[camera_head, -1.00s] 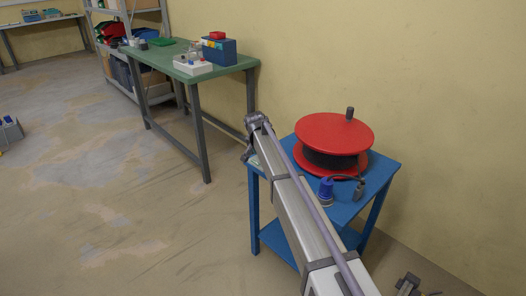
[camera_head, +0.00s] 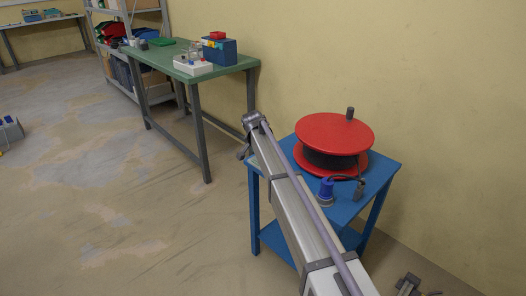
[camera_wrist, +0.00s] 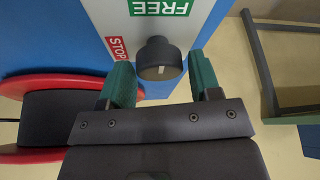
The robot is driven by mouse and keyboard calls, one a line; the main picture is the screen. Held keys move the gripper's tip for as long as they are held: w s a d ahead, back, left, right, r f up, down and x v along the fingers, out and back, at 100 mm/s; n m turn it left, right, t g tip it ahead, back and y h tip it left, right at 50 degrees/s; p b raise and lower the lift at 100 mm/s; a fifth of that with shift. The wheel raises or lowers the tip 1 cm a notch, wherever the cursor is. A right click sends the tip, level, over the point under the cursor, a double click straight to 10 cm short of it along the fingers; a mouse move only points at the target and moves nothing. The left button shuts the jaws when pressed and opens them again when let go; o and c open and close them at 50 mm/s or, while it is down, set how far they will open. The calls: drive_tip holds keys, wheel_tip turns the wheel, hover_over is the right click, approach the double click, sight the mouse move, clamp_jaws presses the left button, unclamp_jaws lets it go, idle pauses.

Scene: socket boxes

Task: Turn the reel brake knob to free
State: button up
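The dark round brake knob (camera_wrist: 158,60) sits on a pale plate (camera_wrist: 95,15) in the wrist view, with a short white mark on its face. A green FREE label (camera_wrist: 160,7) and a red STOP label (camera_wrist: 117,48) are beside it. My gripper (camera_wrist: 160,76) is open, its teal fingers to the left and right of the knob with gaps visible; I cannot tell whether their tips reach its depth. The red cable reel (camera_head: 334,133) stands on a blue cart (camera_head: 345,208) in the head view; its red discs (camera_wrist: 40,87) show in the wrist view. The head view hides my gripper and the knob.
A blue plug (camera_head: 326,191) and a dark cable end lie on the cart beside the reel. A green workbench (camera_head: 165,58) with boxes stands behind, left of the cart. The wall is close on the cart's right; the floor at left is open.

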drive_tip(key=shift+o, duration=1.1)
drive_tip(key=p+v, duration=1)
drive_tip(key=shift+r, duration=0.4)
drive_tip(key=shift+s+a, duration=0.1)
drive_tip(key=shift+s, duration=0.05)
